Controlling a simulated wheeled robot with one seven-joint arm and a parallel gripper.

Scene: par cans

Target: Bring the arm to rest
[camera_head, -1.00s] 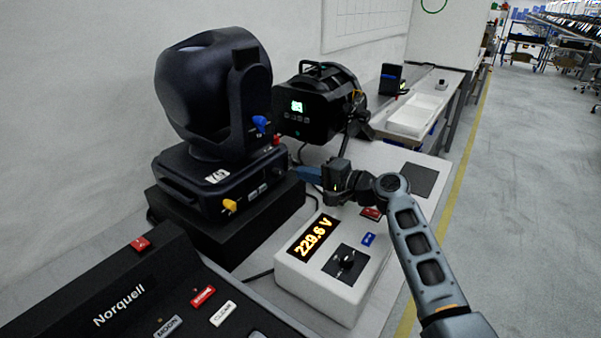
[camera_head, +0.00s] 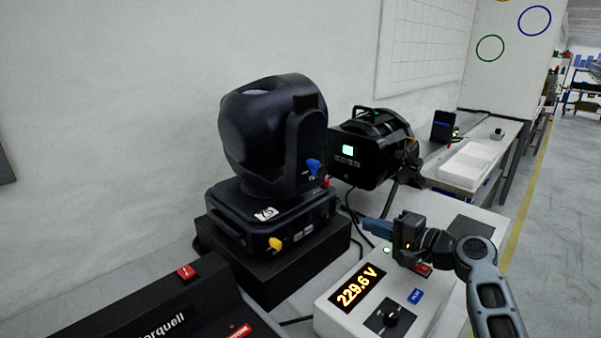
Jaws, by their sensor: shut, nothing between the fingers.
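My gripper (camera_head: 377,227) is at the end of my grey arm, which reaches in from the lower right. Its blue-grey fingers point left, toward the moving-head lamp, and look closed with nothing between them. It hangs over the back part of the white power box (camera_head: 336,315), whose amber display (camera_head: 358,288) reads 229.6 V. The wrist hides part of the box top and partly covers a red switch (camera_head: 422,269). The fingers look apart from the lamp.
The moving-head lamp (camera_head: 262,135), with blue and yellow knobs, stands on a black plinth (camera_head: 285,284) to the left. A black par can (camera_head: 362,150) is behind. A black Norquell console (camera_head: 150,315) fills the lower left. A white tray (camera_head: 470,165) lies farther back. The floor at right is open.

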